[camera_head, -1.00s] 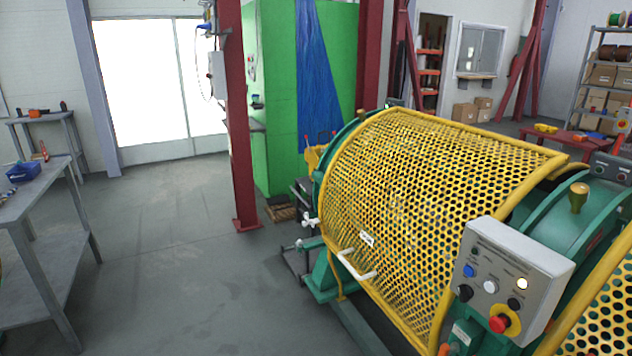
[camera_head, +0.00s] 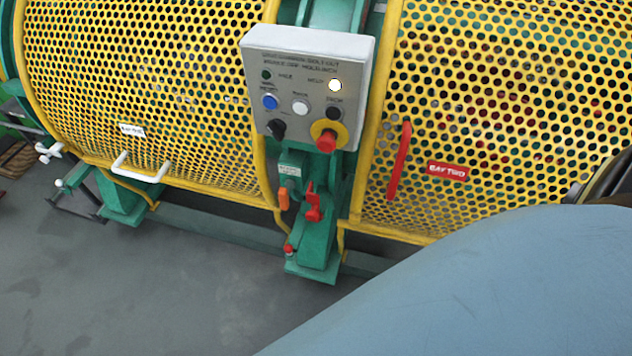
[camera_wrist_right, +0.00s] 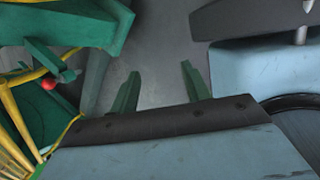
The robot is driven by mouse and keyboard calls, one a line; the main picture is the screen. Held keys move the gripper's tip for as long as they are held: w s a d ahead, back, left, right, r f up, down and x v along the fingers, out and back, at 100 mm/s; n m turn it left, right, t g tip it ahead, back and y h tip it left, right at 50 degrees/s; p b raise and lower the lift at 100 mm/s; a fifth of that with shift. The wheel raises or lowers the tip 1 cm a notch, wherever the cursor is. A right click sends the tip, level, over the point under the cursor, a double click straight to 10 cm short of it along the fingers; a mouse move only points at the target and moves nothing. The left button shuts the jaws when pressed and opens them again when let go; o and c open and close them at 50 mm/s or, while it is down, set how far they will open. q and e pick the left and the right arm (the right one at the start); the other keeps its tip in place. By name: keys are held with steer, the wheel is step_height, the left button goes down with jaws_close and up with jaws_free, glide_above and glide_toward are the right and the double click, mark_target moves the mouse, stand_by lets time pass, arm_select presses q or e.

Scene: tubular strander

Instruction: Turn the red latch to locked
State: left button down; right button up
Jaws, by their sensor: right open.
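The red latch (camera_head: 313,203) is on the green post below the grey control box, between the two yellow mesh guards. Its small handle points roughly upward; I cannot tell its setting. My right gripper (camera_wrist_right: 160,82) shows in the right wrist view with its two green fingers apart and nothing between them. Grey floor lies beyond the fingers. A red ball knob (camera_wrist_right: 48,84) on a green part is to their left, apart from them. It cannot be matched with certainty to the latch. My left gripper is in neither view.
The control box (camera_head: 305,85) with buttons and a red stop knob (camera_head: 327,141) overhangs the latch. An orange tag-like part (camera_head: 283,199) and a red knob (camera_head: 288,248) are close by. The right guard (camera_head: 480,90) has a red handle (camera_head: 399,160). Floor in front is clear.

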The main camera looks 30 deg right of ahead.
steer(key=w+a+r+n+t+h+b, duration=0.2)
steer(key=w+r+n+t+h+b, duration=0.25)
steer(key=w, duration=0.55)
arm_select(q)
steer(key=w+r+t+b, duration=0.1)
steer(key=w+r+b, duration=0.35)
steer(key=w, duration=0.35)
arm_select(e)
steer(key=n+t+h+b, duration=0.2)
steer(key=n+t+h, duration=0.25)
steer(key=h, duration=0.25)
glide_toward(311, 218)
steer(key=r+g, duration=0.1)
steer(key=shift+y, duration=0.25)
steer(key=b+x, duration=0.2)
steer(key=x, duration=0.9)
steer(key=shift+w+d+b, duration=0.15)
steer(key=shift+w+b, duration=0.2)
steer(key=shift+b, duration=0.05)
steer(key=shift+w+d, duration=0.25)
steer(key=shift+d, duration=0.1)
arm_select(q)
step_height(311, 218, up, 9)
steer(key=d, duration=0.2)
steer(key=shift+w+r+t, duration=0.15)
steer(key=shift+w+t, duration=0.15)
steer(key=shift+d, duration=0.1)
arm_select(e)
jaws_close()
